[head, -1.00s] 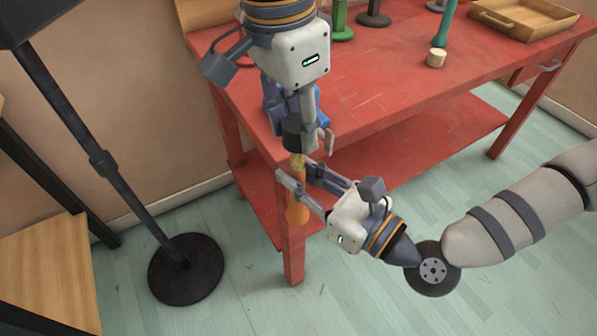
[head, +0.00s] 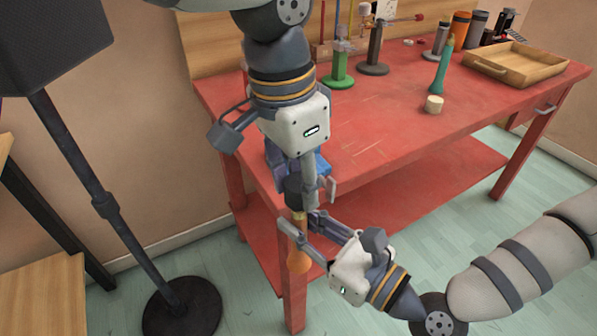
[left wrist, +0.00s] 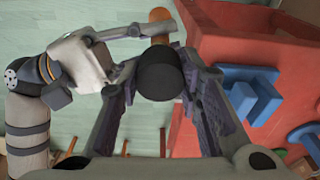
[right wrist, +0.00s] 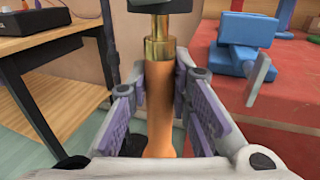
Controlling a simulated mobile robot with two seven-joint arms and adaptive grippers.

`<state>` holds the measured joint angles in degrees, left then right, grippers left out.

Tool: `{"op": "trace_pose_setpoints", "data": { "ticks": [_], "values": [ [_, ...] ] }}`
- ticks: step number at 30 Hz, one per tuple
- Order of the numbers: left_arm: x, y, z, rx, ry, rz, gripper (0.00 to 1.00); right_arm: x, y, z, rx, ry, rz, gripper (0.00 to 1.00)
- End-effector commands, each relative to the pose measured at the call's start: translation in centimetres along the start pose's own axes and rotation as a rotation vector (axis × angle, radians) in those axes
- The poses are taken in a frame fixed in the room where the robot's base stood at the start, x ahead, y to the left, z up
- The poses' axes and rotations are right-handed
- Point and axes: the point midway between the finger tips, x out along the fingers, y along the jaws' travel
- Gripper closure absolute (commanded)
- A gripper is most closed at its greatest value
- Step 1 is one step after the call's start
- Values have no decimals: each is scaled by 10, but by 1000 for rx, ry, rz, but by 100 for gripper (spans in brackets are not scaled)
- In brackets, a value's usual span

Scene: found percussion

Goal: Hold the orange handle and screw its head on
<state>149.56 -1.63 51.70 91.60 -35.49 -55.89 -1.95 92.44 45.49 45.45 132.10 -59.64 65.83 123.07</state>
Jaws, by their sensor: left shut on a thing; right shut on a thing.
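The orange handle (head: 299,261) hangs upright beside the near left corner of the red table, with a brass collar (right wrist: 159,45) at its top. My right gripper (right wrist: 159,92) is shut on the handle just below the collar. The black cylindrical head (left wrist: 160,75) is directly above the collar, in line with the handle. My left gripper (left wrist: 160,92) comes down from above and is shut on the head. In the right wrist view the head's dark underside (right wrist: 160,5) meets the brass; I cannot tell how far it is threaded. The handle's orange end (left wrist: 160,14) shows past the head in the left wrist view.
The red table (head: 400,130) has blue blocks (right wrist: 245,50) at its near corner, close to my grippers. A wooden tray (head: 515,62), a teal-handled item (head: 442,65) and a pale cylinder (head: 433,104) stand farther right. A black speaker stand (head: 105,205) is at left.

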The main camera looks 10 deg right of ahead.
Motion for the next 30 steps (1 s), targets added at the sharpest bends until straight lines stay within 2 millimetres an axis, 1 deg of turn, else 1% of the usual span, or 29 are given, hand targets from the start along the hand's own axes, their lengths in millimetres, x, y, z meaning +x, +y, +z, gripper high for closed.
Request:
{"op": "trace_pose_setpoints", "data": {
  "ticks": [17, 30],
  "values": [
    [2, 0, 0, 0, 1, -1, 89, 0, 0, 0, 0, -1, 0, 100],
    [11, 0, 1, 1, 0, -1, 89, 0, 0, 0, 0, -1, 0, 100]
  ]
}}
